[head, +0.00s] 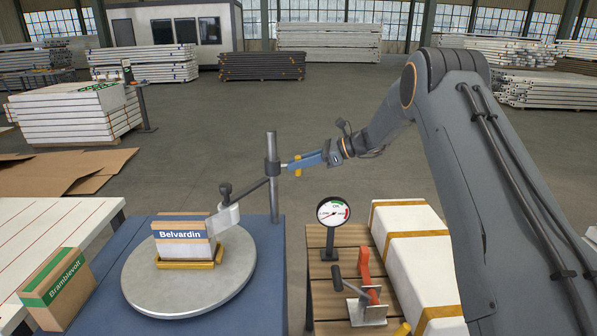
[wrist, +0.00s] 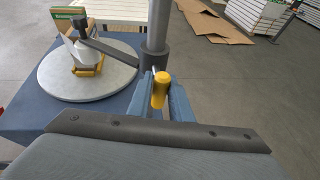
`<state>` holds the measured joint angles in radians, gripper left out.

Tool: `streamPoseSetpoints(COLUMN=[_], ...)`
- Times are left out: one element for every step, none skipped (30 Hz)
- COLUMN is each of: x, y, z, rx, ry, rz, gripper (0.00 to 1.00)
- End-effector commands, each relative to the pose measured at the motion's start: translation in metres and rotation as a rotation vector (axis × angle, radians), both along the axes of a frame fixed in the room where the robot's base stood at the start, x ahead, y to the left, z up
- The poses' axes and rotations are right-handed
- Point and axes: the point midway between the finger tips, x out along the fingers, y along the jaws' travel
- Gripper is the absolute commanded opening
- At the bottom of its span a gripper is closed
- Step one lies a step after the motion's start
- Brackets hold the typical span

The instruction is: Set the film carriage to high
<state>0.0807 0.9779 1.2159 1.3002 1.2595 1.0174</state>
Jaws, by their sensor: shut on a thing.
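The film carriage (head: 272,168) is a dark sleeve on an upright grey mast (head: 272,205), with more mast showing below it than above. Its arm slopes down left to a white film head beside the carton on the turntable. The sleeve also shows in the wrist view (wrist: 153,53). A yellow handle (wrist: 160,90) sits on the side of the carriage towards me. My gripper (head: 289,166), with blue fingers, is shut on this handle, right of the mast. The fingers also straddle it in the wrist view (wrist: 161,84).
A Belvardin carton (head: 182,245) stands in a yellow tray on the round turntable (head: 150,292). A Bramblevolt carton (head: 52,290) is at left. A dial gauge (head: 333,211) and a red lever (head: 364,264) stand on a slatted table. Strapped white packs (head: 412,250) lie right. Floor behind the mast is clear.

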Motion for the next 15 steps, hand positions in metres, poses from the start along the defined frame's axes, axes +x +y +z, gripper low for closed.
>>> streamPoseSetpoints(x=[0.0038,0.0039,0.0041,0.0042,0.0043,0.0044,0.0045,0.0044,0.0040,0.0037,0.0034,0.0030,0.0028,0.0026,0.0024], y=[-0.0007,-0.0007,-0.0008,-0.0007,-0.0008,-0.0008,-0.0008,-0.0007,-0.0006,-0.0004,-0.0001,0.0003,0.0005,0.0007,0.0009], z=[0.0080,0.0083,0.0086,0.0089,0.0092,0.0095,0.0096,0.0094,0.0088,0.0081,0.0075,0.0068,0.0064,0.0060,0.0056], rx=[0.005,0.006,0.006,0.006,0.006,0.007,0.006,0.005,0.006,0.005,0.005,0.004,0.004,0.004,0.003], ry=[-0.011,-0.012,-0.012,-0.013,-0.013,-0.013,-0.014,-0.014,-0.013,-0.012,-0.011,-0.010,-0.010,-0.009,-0.008], rz=[-0.007,-0.007,-0.007,-0.007,-0.007,-0.007,-0.007,-0.007,-0.006,-0.005,-0.005,-0.004,-0.003,-0.003,-0.002], gripper=[0.00,0.00,0.00,0.00,0.00,0.20,0.25,0.30,0.36,0.36,0.36,0.36,0.36,0.36,0.36])
